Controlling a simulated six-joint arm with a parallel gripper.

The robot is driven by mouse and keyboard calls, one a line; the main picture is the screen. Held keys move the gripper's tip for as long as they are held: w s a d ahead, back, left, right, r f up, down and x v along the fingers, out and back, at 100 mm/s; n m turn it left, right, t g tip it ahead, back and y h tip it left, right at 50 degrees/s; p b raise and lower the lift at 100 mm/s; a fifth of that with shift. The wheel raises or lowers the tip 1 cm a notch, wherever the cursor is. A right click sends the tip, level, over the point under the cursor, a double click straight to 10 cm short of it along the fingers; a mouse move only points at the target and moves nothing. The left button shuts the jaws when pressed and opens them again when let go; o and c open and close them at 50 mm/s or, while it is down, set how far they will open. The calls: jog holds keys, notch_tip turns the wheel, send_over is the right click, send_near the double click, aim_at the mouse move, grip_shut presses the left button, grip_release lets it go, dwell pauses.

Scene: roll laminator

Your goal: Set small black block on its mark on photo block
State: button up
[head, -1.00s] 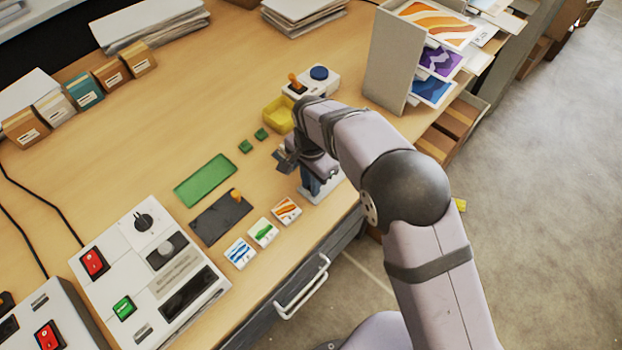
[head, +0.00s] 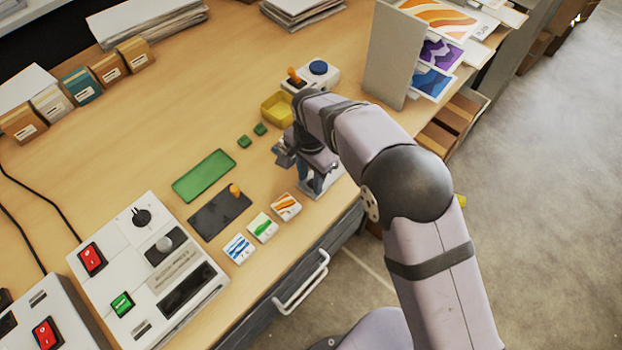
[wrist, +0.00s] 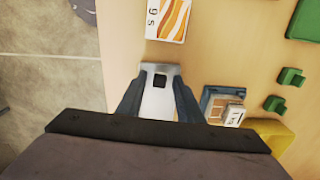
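The small black block (wrist: 158,80) shows in the wrist view as a dark square on a pale metal plate (wrist: 158,104), between my fingers. My gripper (wrist: 159,84) is open, one blue-grey finger on each side, with gaps between the fingers and the block. In the head view my gripper (head: 318,185) is low over the plate near the table's front edge, and the block is hidden there. Three photo blocks, orange (head: 286,206), green (head: 263,228) and blue (head: 239,248), lie in a row left of it. I cannot make out a mark on them.
A dark pad (head: 215,217) with an orange knob and a green tray (head: 204,175) lie left of my gripper. Two small green blocks (head: 244,142), a yellow tray (head: 277,108) and a grey upright divider (head: 393,55) stand behind. A blue-framed holder (wrist: 218,103) is close to my right finger.

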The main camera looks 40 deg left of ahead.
aim_at(311, 184)
jog(key=shift+s+r+b, duration=0.1)
jog(key=shift+r+b, duration=1.45)
jog(key=shift+r, duration=1.9)
jog(key=shift+d, duration=0.1)
jog(key=w+d+r, duration=0.1)
jog(key=w+d, duration=0.4)
jog(key=d, duration=0.8)
jog(key=w+d, duration=0.6)
jog(key=d, duration=0.7)
jog(key=s+d+f, duration=0.1)
jog(key=s+d, duration=0.4)
jog(key=d, duration=0.5)
jog(key=s+d+f, duration=0.2)
jog(key=s+d, duration=0.4)
jog(key=d, duration=0.5)
jog(key=shift+s+n, duration=0.3)
jog(key=shift+n, duration=0.1)
jog(key=shift+f, duration=0.1)
jog(key=shift+c, duration=1)
